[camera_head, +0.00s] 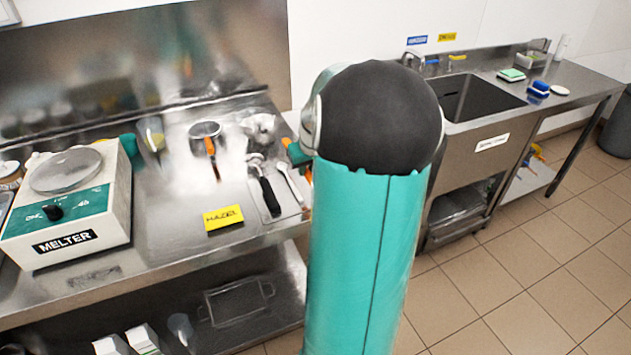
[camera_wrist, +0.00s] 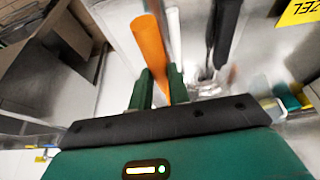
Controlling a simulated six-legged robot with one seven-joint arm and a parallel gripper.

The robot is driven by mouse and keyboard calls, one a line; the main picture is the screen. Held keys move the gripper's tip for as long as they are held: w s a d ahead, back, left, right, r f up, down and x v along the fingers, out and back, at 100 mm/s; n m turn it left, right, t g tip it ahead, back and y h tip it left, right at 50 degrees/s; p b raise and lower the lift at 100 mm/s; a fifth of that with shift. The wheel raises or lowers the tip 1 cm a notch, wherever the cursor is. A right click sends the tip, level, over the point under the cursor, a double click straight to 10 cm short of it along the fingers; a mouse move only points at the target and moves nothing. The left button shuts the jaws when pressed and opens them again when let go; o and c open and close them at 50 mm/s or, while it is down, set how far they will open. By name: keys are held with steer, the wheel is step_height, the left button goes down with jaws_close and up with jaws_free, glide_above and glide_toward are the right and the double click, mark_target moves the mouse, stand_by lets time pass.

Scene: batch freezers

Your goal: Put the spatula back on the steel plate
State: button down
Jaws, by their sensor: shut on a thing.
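My gripper (camera_wrist: 160,78) is shut on an orange handle (camera_wrist: 149,45), which I take to be the spatula. The handle runs up between the two green fingers in the wrist view; its far end is not clear. In the head view part of my gripper (camera_head: 298,154) shows at the right of the counter, and my arm hides most of it. The steel plate (camera_head: 284,211) lies just left of my arm. On it lie a black-handled tool (camera_head: 270,197) and a white-handled tool (camera_head: 290,184). Whether the spatula touches the plate cannot be told.
A yellow HAZEL card (camera_head: 223,217) lies near the counter's front edge. The melter (camera_head: 67,210) stands at the left. A sink (camera_head: 476,99) is at the right. Counter between melter and card is clear.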

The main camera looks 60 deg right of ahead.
steer(key=d+f, duration=0.2)
steer(key=shift+s+f, duration=0.3)
steer(key=shift+s, duration=0.05)
steer(key=shift+d+f, duration=0.35)
steer(key=shift+f, duration=0.15)
steer(key=f, duration=0.3)
steer(key=shift+d+f, duration=0.25)
steer(key=shift+f, duration=0.05)
steer(key=shift+s, duration=0.1)
steer(key=c, duration=1.3)
jaws_free()
steer(key=shift+r, duration=0.1)
steer(key=v, duration=1.2)
steer(key=shift+a, duration=0.1)
